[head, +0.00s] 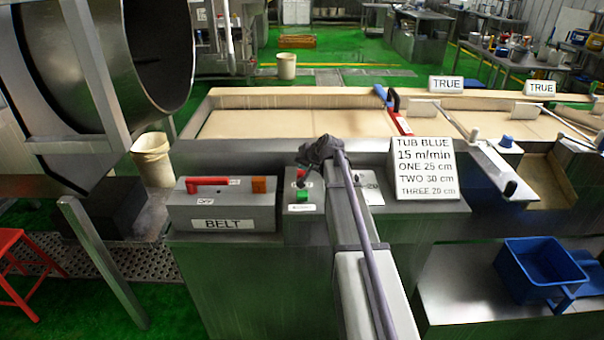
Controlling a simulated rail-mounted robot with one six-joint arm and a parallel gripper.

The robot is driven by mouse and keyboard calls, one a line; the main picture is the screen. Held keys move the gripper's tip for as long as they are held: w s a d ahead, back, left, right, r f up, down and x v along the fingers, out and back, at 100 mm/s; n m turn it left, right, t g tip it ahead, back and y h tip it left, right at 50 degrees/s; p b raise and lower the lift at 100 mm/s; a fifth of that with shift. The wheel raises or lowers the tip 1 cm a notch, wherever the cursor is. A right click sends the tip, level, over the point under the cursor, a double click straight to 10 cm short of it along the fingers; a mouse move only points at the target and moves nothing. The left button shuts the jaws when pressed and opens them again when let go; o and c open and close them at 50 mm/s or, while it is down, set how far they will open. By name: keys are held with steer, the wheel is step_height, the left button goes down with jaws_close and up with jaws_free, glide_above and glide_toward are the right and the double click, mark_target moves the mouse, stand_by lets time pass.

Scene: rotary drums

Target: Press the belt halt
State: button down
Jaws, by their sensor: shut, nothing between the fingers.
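A small grey button box (304,222) stands on the counter with a green button (302,195) and a red button (301,183) behind it. Small labels on it are too small to read. My gripper (304,163) is a dark shape at the end of my arm, shut and empty, just above and behind the red button. I cannot tell whether it touches the box. Left of it is a grey box labelled BELT (222,215), with a red lever (206,181) lying across it, an orange block (258,185) and an OFF label (204,201).
A sign (424,169) reading TUB BLUE, 15 m/min stands to the right. A blue tub (541,268) sits lower right. A large drum (90,60) stands at left.

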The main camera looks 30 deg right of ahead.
mark_target(304, 172)
steer(key=shift+f+b, duration=0.5)
stand_by(0.3)
stand_by(0.4)
steer(key=shift+r+p, duration=0.9)
steer(key=shift+p, duration=0.05)
step_height(304, 172, up, 5)
steer(key=p, duration=0.5)
steer(key=shift+r, duration=0.15)
